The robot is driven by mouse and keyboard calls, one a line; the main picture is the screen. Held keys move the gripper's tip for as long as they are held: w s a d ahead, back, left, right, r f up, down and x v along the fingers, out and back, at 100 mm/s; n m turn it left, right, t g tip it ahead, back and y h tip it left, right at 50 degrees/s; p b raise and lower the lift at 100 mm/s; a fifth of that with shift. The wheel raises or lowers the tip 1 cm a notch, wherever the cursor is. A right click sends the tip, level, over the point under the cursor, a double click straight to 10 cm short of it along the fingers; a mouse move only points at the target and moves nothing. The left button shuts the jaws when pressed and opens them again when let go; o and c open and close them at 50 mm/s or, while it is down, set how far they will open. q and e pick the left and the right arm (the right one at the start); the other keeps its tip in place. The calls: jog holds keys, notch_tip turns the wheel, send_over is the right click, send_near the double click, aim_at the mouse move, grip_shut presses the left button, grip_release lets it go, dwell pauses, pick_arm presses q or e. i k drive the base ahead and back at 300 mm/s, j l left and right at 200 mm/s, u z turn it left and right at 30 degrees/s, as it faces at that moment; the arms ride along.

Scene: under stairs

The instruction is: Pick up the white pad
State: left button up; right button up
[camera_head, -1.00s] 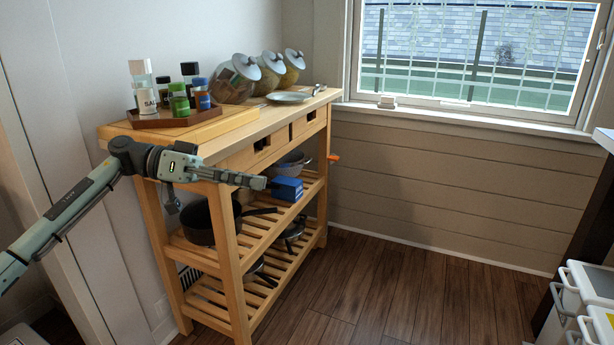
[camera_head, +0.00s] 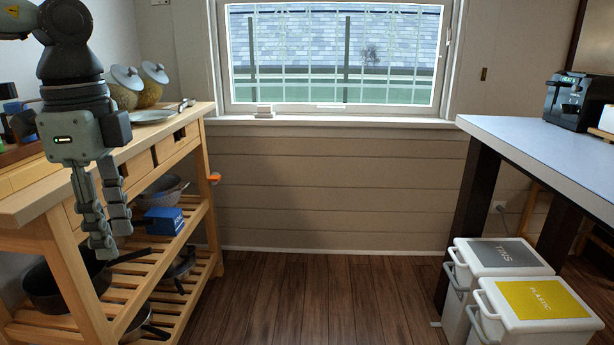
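My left gripper (camera_head: 113,243) hangs fingers down at the left, in front of the wooden trolley. Its two fingers stand apart with nothing between them. My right gripper is not in view.
The wooden trolley (camera_head: 188,141) at left carries jars, a plate (camera_head: 152,117), pans and a blue box (camera_head: 163,221). A table (camera_head: 545,150) with a coffee machine (camera_head: 576,101) stands at right. White bins (camera_head: 533,303) stand below it. The middle floor (camera_head: 320,300) is clear.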

aim_at(264, 111)
jog(key=i+j, duration=0.15)
jog(key=i, duration=0.4)
jog(key=i+j+z, duration=0.1)
jog(key=i, duration=0.4)
jog(key=i+j+z, duration=0.1)
jog(key=i, duration=0.45)
jog(key=i+j, duration=0.3)
jog(key=i, duration=0.25)
jog(key=i+j+z, duration=0.1)
jog(key=i, duration=0.4)
jog(key=i+j, duration=0.35)
jog(key=i, duration=0.15)
jog(key=i+j+z, duration=0.1)
jog(key=i+j, duration=0.2)
jog(key=i, duration=0.25)
